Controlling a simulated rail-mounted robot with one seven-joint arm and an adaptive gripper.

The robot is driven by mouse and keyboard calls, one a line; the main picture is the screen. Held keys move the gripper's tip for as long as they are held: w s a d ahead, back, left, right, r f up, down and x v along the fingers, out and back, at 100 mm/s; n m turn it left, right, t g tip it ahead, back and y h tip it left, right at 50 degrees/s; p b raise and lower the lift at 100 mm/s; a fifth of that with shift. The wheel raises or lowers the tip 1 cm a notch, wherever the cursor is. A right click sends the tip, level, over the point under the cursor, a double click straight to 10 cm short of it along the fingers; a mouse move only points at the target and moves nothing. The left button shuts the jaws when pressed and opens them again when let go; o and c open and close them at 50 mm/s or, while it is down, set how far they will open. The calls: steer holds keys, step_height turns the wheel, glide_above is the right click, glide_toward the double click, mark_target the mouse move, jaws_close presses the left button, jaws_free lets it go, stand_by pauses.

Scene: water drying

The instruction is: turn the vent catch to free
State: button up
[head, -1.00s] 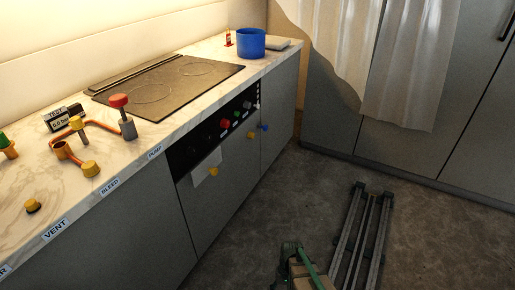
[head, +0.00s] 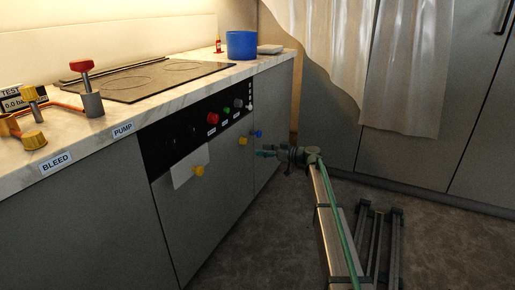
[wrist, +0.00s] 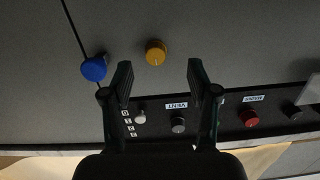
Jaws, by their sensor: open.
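A grey knob (wrist: 178,125) beside a VENT label (wrist: 176,105) sits on the black panel in the wrist view. It also shows in the head view (head: 238,103). I cannot tell its setting, or whether it is the catch. A yellow knob (wrist: 156,52) and a blue knob (wrist: 94,69) are on the cabinet front below the panel. My gripper (wrist: 160,78) is open and empty. In the wrist view the yellow knob shows just beyond the gap between its fingertips, and the blue one outside the left finger. In the head view my gripper (head: 268,153) is by the cabinet front.
The panel also has a red knob (head: 212,118), a green knob (head: 226,112) and a white knob (head: 250,107). The counter above holds a hob (head: 150,80), a blue pot (head: 242,45) and pipework. The floor ahead is open.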

mark_target(246, 141)
steer(key=w+a+n+b, duration=0.1)
steer(key=a, duration=0.1)
steer(key=w+a+r+n+b, duration=0.1)
steer(key=w+a, duration=0.1)
steer(key=a, duration=0.1)
steer(key=w+a+n+y+b, duration=0.1)
steer(key=a, duration=0.2)
steer(key=shift+w+a+r+t, duration=0.2)
steer(key=shift+w+r+t, duration=0.1)
steer(key=shift+t, duration=0.1)
steer(key=shift+w+a+r, duration=0.1)
steer(key=shift+w+a, duration=0.1)
steer(key=shift+a, duration=0.4)
steer(key=shift+c, duration=0.2)
jaws_close()
